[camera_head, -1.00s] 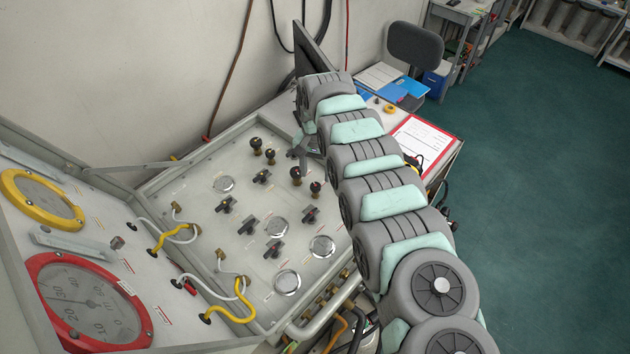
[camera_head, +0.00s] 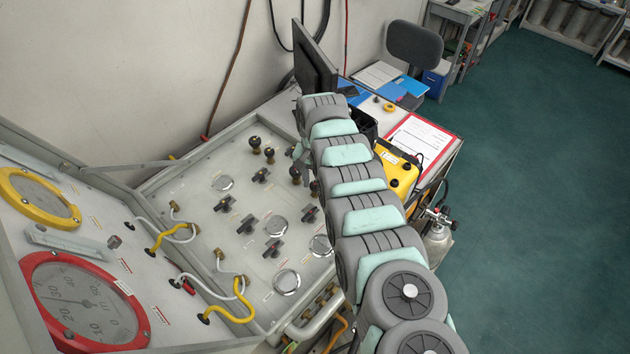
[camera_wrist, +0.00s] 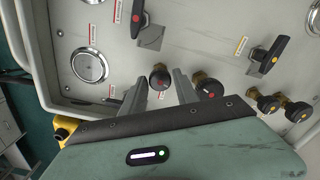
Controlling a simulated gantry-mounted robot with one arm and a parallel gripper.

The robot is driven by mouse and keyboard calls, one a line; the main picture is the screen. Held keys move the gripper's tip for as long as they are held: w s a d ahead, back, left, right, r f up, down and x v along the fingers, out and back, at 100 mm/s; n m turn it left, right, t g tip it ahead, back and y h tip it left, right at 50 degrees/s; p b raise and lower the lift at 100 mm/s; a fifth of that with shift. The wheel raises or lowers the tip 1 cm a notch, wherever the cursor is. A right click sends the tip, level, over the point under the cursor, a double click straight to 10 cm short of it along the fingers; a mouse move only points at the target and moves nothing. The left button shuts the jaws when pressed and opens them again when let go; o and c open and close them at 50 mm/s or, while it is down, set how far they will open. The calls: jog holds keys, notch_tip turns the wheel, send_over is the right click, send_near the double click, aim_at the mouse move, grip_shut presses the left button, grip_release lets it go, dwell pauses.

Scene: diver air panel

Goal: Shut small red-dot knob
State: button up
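Two small round black knobs on brass stems stand side by side on the panel in the wrist view. Each shows a red mark: the left knob (camera_wrist: 160,78) and the right knob (camera_wrist: 208,86). My gripper (camera_wrist: 163,76) is open, with one finger on each side of the left knob; the right knob is outside the right finger. I cannot tell whether either finger touches the left knob. In the head view, my gripper (camera_head: 298,152) is partly hidden by my arm, close above the knobs (camera_head: 295,175).
Two more small knobs, one of them here (camera_wrist: 268,103), stand to the right in the wrist view. Larger lever handles, one red-dotted (camera_wrist: 138,18) and one yellow-dotted (camera_wrist: 268,53), lie farther up. A yellow case (camera_head: 399,172) and a monitor (camera_head: 315,60) stand near my arm.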

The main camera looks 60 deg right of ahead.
grip_shut()
